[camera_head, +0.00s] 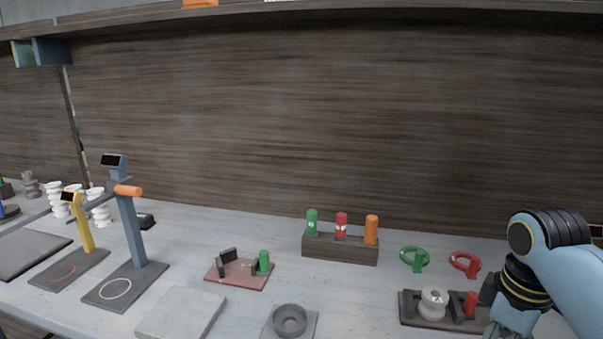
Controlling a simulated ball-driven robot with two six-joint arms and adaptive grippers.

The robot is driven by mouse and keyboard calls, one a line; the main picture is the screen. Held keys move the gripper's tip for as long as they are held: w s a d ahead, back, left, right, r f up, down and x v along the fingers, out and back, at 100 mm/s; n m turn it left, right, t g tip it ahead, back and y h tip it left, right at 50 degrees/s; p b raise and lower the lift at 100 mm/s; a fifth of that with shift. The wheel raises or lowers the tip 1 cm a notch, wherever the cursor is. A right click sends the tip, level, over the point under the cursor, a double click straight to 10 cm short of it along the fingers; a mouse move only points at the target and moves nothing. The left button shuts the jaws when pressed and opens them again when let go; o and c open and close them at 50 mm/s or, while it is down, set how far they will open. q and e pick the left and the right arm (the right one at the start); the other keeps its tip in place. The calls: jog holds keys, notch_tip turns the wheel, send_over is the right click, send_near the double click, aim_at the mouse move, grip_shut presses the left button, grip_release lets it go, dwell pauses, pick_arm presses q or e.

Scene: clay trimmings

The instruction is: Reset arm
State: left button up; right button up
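My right arm comes in at the lower right in the head view, with its dark wrist joints above the right end of a dark tray. The top of my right gripper (514,320) shows at the bottom edge. Its fingertips are cut off by the frame, so I cannot tell whether it is open or shut, or whether it holds anything. My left arm and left gripper are not in view. The dark tray (412,309) holds a pale spool-shaped piece (433,301) and a red-ended part (470,302).
A wooden block (340,249) holds green, red and orange cylinders. A reddish board (239,274), grey bowl (289,319), pale slab (181,314), and blue (134,230) and yellow (84,228) stands occupy the left and middle.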

jog(key=s+a+r+m+t, duration=0.15)
jog(key=s+m, duration=0.25)
jog(key=s, duration=0.6)
jog(key=s+a+r+m+t, duration=0.1)
jog(key=s+r+m+t, duration=0.2)
jog(key=s, duration=0.8)
notch_tip(320, 180, down, 40)
jog(key=s+d+r+m+g+b, duration=0.1)
jog(key=s+d+g+b, duration=0.2)
jog(key=b, duration=0.7)
pick_arm(q)
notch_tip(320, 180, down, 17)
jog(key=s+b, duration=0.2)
jog(key=b, duration=0.5)
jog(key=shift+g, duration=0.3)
pick_arm(e)
jog(key=s+f+g, duration=0.1)
jog(key=s+f, duration=1.6)
jog(key=f, duration=0.3)
jog(key=shift+d+f, duration=0.2)
jog(key=shift+f, duration=0.15)
